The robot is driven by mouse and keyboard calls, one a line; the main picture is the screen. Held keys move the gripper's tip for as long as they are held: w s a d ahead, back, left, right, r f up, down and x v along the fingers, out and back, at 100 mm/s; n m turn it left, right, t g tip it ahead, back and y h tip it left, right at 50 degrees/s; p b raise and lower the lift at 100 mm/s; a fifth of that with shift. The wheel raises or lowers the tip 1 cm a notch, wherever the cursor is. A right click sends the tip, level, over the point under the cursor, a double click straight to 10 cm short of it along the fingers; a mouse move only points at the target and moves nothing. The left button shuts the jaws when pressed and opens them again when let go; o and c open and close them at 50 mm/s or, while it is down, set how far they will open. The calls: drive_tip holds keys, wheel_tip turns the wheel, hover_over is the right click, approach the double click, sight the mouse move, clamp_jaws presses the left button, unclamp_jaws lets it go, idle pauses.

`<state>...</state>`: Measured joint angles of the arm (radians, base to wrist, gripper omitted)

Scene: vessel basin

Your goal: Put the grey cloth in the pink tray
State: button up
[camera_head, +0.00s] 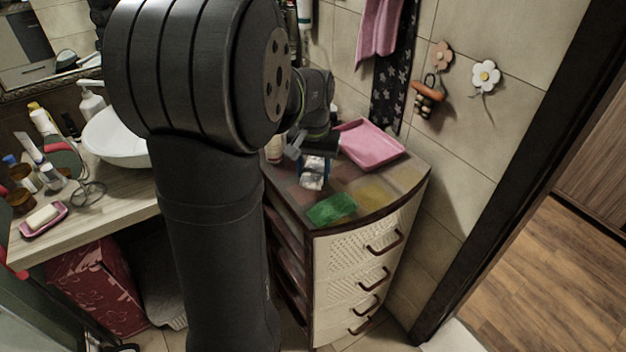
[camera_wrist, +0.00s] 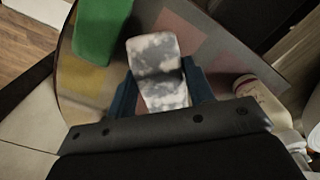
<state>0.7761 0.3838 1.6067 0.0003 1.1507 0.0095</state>
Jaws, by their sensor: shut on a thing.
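The grey cloth (camera_wrist: 156,62) is a mottled grey and white piece between the two blue fingers of my gripper (camera_wrist: 160,92) in the wrist view. My gripper is shut on it. In the head view my gripper (camera_head: 314,168) is over the top of the drawer cabinet, with the cloth (camera_head: 313,182) showing pale below it. I cannot tell whether the cloth touches the cabinet top. The pink tray (camera_head: 370,143) lies on the cabinet top behind and to the right of my gripper, and looks empty. My arm hides part of its left side.
A green cloth-like piece (camera_head: 332,209) lies at the cabinet's front edge, also in the wrist view (camera_wrist: 100,30). A bottle (camera_wrist: 258,95) stands right of my gripper in the wrist view. The patterned cabinet top (camera_head: 403,178) is clear at right. A basin (camera_head: 118,138) stands at left.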

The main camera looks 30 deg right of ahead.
sight(313, 191)
drive_tip(key=shift+w+f, duration=0.1)
drive_tip(key=shift+f, duration=1.95)
drive_tip(key=shift+f, duration=0.2)
drive_tip(key=o, duration=1)
drive_tip(key=shift+o, duration=0.2)
drive_tip(key=shift+r, duration=0.1)
wheel_tip(313, 191, up, 11)
drive_tip(key=shift+r, duration=0.1)
drive_tip(key=shift+o, duration=0.5)
drive_tip(key=shift+r, duration=0.5)
